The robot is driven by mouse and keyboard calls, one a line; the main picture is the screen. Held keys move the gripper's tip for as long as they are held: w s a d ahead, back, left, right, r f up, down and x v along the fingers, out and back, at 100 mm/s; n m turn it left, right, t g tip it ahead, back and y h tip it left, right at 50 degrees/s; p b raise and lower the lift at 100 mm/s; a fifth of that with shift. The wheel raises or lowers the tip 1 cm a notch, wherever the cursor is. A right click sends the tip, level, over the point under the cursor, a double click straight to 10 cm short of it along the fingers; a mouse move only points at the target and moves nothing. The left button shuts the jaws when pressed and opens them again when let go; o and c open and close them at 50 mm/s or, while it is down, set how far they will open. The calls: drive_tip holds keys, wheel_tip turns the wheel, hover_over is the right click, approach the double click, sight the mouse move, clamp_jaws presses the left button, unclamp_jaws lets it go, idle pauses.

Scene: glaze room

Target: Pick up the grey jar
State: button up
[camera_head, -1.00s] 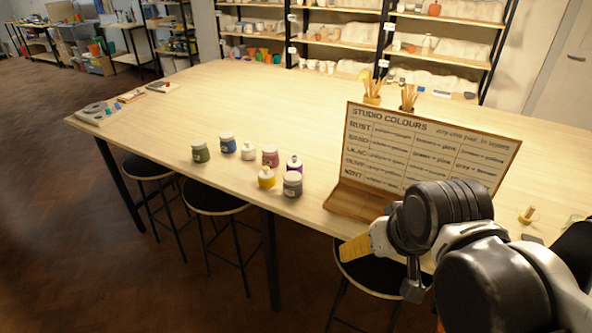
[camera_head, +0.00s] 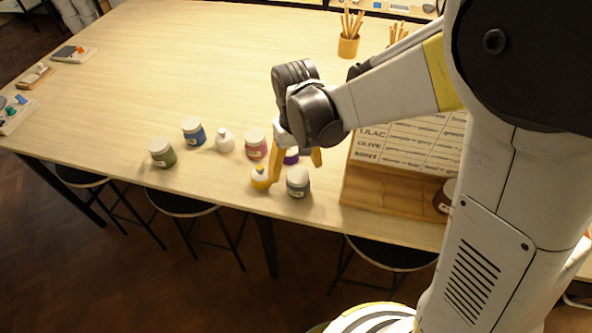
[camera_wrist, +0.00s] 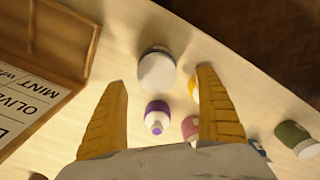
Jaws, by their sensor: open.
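The grey jar (camera_head: 298,185) with its pale lid stands upright near the table's front edge, left of the sign board. My gripper (camera_head: 295,169) is above the jar group, open and empty, its yellow fingers pointing down. In the head view the fingertips overlap the area just behind the grey jar. In the wrist view the grey jar (camera_wrist: 157,70) shows between and just beyond the fingertips (camera_wrist: 162,77), its lid facing the camera. I cannot tell the exact height of the fingers above the table.
The purple bottle (camera_wrist: 157,114) shows between the fingers, and the yellow bottle (camera_head: 261,179) is close by the left finger. The red (camera_head: 256,147), white (camera_head: 225,141), blue (camera_head: 193,131) and green (camera_head: 162,154) containers stand further left. The sign board (camera_head: 400,165) stands to the right.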

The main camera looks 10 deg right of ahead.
sight(294, 192)
drive_tip(key=shift+f, duration=0.85)
drive_tip(key=f, duration=0.1)
drive_tip(key=f+b, duration=0.2)
drive_tip(key=shift+s+d+f, duration=0.3)
drive_tip(key=shift+s+f, duration=0.05)
drive_tip(key=shift+s, duration=0.05)
drive_tip(key=shift+f, duration=0.5)
drive_tip(key=c, duration=1.5)
